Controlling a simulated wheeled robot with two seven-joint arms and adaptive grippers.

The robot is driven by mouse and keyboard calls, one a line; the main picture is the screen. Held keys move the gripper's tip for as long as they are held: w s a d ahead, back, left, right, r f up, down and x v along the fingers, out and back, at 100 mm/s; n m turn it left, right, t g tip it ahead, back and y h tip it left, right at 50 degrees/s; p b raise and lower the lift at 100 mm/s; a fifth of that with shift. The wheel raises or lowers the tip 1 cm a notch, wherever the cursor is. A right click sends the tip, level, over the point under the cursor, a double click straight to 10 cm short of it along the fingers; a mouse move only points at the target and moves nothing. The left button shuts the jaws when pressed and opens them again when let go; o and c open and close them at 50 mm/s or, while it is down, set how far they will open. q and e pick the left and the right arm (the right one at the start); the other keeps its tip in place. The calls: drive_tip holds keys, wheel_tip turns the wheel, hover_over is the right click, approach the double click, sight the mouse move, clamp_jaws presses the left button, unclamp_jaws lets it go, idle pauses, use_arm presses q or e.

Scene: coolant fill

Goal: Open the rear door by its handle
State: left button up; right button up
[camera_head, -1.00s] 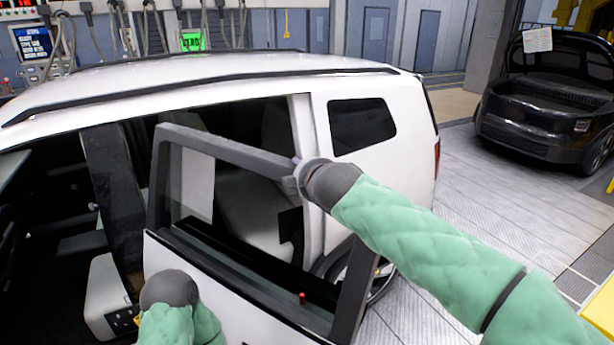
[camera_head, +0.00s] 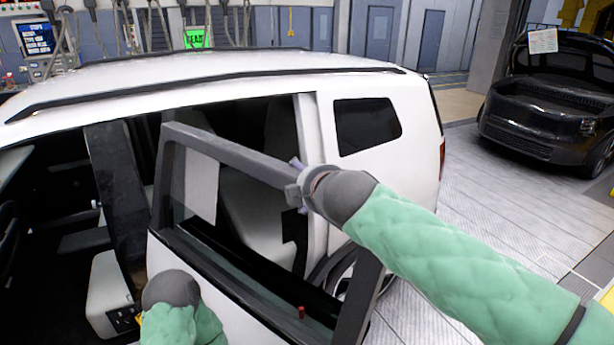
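The rear door (camera_head: 211,262) of the white car (camera_head: 230,80) stands swung out from the body, with its dark window frame (camera_head: 240,155) toward me. The door's outer handle is not visible. My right gripper (camera_head: 297,190) is at the upper edge of the window frame, near its rear corner, and seems to touch it. Its fingers are small and partly hidden by my wrist, so I cannot tell whether they are shut on the frame. My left arm (camera_head: 172,300) ends low in front of the door panel; its gripper fingers are hidden.
The car's dark front interior lies open at the left, with a pale seat base (camera_head: 107,290). A black car (camera_head: 550,105) stands at the back right. The grey floor (camera_head: 475,190) between the cars is clear.

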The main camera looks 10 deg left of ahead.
use_arm(q)
drive_tip(key=shift+w+d+r, duration=0.1)
drive_tip(key=shift+d+r, duration=0.1)
drive_tip(key=shift+d, duration=0.15)
use_arm(e)
drive_tip(key=w+d+v, duration=0.1)
drive_tip(key=v, duration=0.7)
drive_tip(key=shift+s+d+r, duration=0.25)
drive_tip(key=shift+d+r, duration=0.15)
